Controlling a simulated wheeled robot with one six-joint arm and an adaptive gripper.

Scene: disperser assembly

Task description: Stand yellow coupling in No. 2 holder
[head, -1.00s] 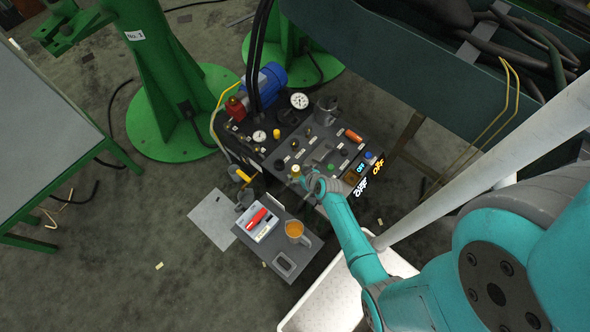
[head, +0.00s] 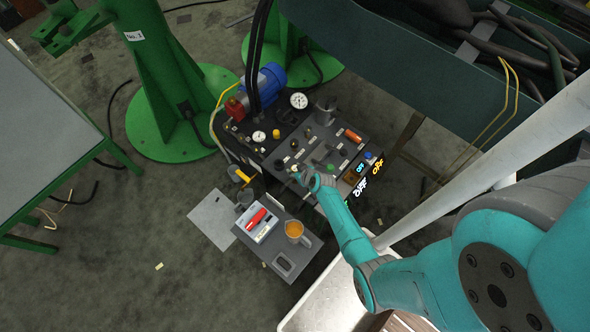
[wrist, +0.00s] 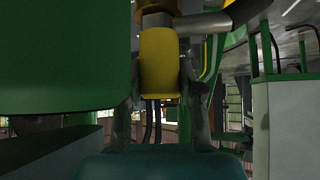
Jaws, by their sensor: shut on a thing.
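The yellow coupling (wrist: 160,65) sits between the two fingers of my gripper (wrist: 163,100) in the wrist view. My gripper is shut on it. A grey metal part shows just above the coupling there, and I cannot tell whether they touch. In the head view my gripper (head: 297,177) is over the front left edge of the control panel (head: 322,165). The coupling is too small and covered there to make out clearly. I cannot tell which spot is the No. 2 holder.
The panel carries knobs, a yellow piece (head: 277,133), a red-orange piece (head: 353,136), a gauge (head: 299,100) and a grey pot (head: 326,107). A blue motor (head: 268,80) stands behind.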

